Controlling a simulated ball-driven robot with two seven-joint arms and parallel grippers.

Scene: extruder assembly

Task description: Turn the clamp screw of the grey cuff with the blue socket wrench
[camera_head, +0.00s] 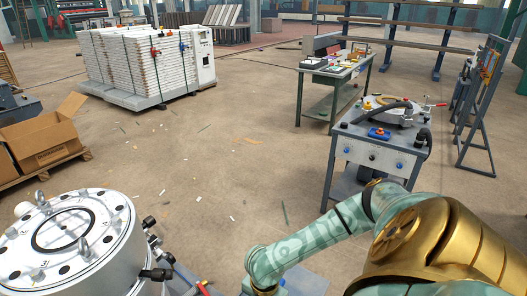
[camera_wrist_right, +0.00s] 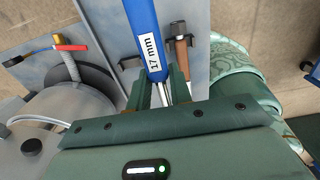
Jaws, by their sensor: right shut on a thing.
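The blue socket wrench (camera_wrist_right: 140,18) shows in the right wrist view, with a white "17 mm" label on its handle. Its thin metal shaft passes down between the fingers of my right gripper (camera_wrist_right: 163,92), which is shut on it. The upper end of the handle is cut off by the picture edge, and the lower end is hidden behind the gripper body. In the head view my right arm reaches to the bottom middle, with its gripper out of frame. I cannot make out the grey cuff or its clamp screw in either view. My left gripper is not in view.
A red-handled valve (camera_wrist_right: 70,47) is at left. In the head view a silver bolted vessel (camera_head: 112,262) stands lower left, a grey cart (camera_head: 345,150) at right. The middle floor is mostly open.

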